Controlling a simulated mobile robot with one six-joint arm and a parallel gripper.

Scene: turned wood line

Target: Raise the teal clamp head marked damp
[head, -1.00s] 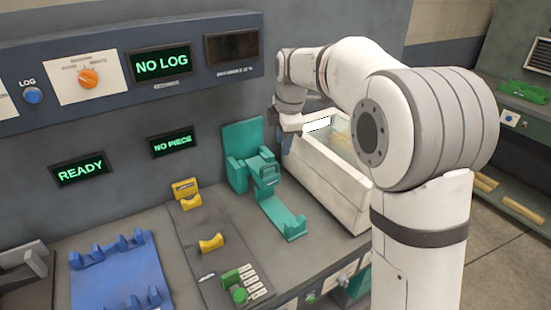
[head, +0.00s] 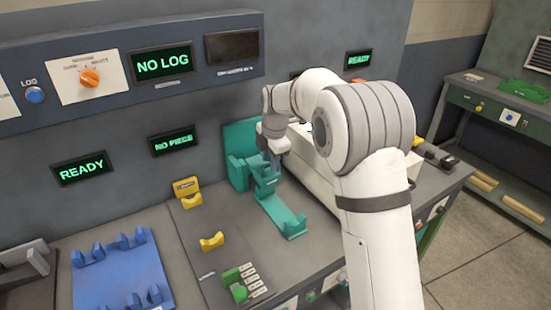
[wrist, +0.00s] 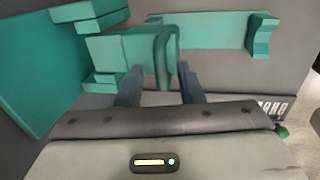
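The teal clamp (head: 240,172) stands on the bench with a tall back plate, a clamp head (head: 264,180) and a low bed reaching toward the front. My gripper (head: 273,168) points down at the clamp head from above and right, partly covering it. In the wrist view, the two dark fingers of my gripper (wrist: 160,86) are apart, with a gap between them. The upright teal grip of the clamp head (wrist: 163,62) shows in line with this gap. I cannot tell whether a finger touches it. No damp mark is readable.
A white bin (head: 310,172) stands close right of the clamp, under my arm. Yellow rests (head: 211,241) and a green lever block (head: 235,283) lie left and in front. A blue rack (head: 122,272) is farther left. Displays read NO LOG (head: 163,64) and NO PIECE (head: 174,142).

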